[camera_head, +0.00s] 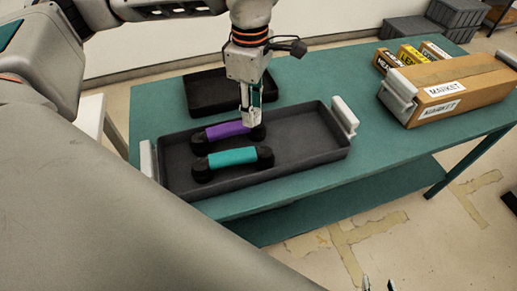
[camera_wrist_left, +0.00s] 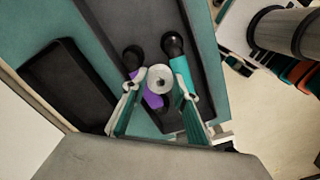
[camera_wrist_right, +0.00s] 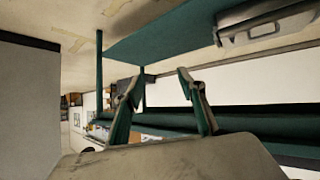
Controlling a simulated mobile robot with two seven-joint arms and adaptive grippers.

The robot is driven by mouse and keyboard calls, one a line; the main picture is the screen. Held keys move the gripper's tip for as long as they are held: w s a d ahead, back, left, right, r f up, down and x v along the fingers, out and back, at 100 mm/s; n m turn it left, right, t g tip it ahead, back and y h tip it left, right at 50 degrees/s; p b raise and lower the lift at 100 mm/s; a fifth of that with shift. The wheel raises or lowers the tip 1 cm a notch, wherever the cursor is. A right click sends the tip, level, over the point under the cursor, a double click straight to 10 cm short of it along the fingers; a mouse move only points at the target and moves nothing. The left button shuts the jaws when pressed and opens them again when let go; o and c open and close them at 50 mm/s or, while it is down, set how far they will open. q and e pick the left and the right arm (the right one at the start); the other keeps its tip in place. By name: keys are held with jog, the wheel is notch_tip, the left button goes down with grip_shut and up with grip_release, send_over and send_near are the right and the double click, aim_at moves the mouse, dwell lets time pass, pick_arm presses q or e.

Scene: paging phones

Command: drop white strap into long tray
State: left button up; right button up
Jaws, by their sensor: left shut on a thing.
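The white strap (camera_wrist_left: 160,77) looks like a small white roll in the left wrist view. My left gripper (camera_wrist_left: 160,88) is shut on it, one finger on each side. In the head view my left gripper (camera_head: 251,112) points down over the long tray (camera_head: 305,140), near the purple handset (camera_head: 228,130). The long tray is dark grey with white end handles. The purple handset and a teal handset (camera_head: 233,157) lie side by side in its left half. My right gripper (camera_wrist_right: 158,82) is open and empty, away from the table top.
A smaller black tray (camera_head: 205,93) lies behind the long tray. A cardboard box (camera_head: 460,83) with white handles stands at the right of the teal table (camera_head: 372,150), with small labelled boxes (camera_head: 411,55) behind it. The long tray's right half is clear.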

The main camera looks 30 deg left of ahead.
pick_arm(q)
jog(key=n, duration=0.4)
jog(key=shift+s+a+r, duration=0.2)
jog(key=shift+s+r, duration=0.1)
jog(key=n, duration=0.3)
jog(key=shift+s+a+r, duration=0.15)
jog(key=shift+s+r, duration=0.05)
jog(key=shift+s, duration=0.05)
jog(key=shift+f+b, duration=0.4)
jog(key=shift+b, duration=0.15)
notch_tip(320, 180, down, 4)
jog(key=b, duration=0.3)
jog(key=shift+f+b, duration=0.4)
jog(key=shift+f, duration=0.2)
jog(key=o, duration=0.9)
jog(key=shift+r, duration=0.1)
jog(key=shift+c, duration=0.2)
notch_tip(320, 180, up, 12)
pick_arm(e)
jog(key=f, duration=0.3)
jog(key=shift+w+d+f, duration=0.2)
jog(key=shift+d+f, duration=0.1)
jog(key=shift+d, duration=0.1)
